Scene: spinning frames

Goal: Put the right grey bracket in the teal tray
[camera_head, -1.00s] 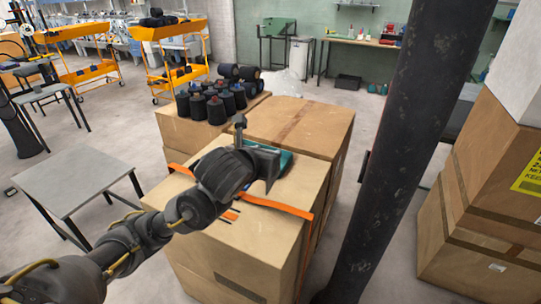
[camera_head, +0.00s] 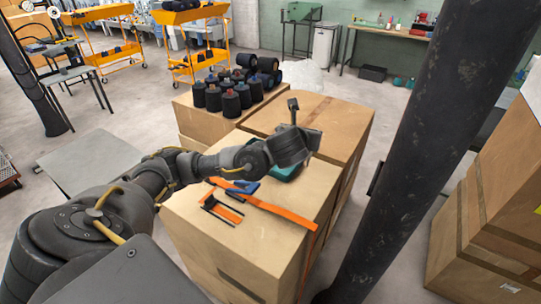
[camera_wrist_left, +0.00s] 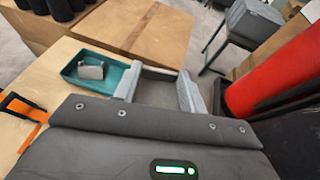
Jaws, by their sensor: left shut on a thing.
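The teal tray (camera_head: 286,173) is on the near cardboard box, partly hidden by my left gripper in the head view. In the left wrist view the tray (camera_wrist_left: 72,68) holds a small grey bracket (camera_wrist_left: 91,72). My left gripper (camera_head: 312,141) is raised beyond the tray's right side in the head view. In the left wrist view its fingers (camera_wrist_left: 158,88) are shut on a grey piece (camera_wrist_left: 156,92), likely a grey bracket, just right of the tray and apart from it. Much of this piece is hidden by the gripper. My right gripper is not in view.
An orange strap (camera_head: 275,208), a blue clamp (camera_head: 243,187) and a dark tool (camera_head: 221,209) lie on the near box. Several dark spools (camera_head: 231,103) stand behind. A dark pillar (camera_head: 400,150) rises to the right of the boxes.

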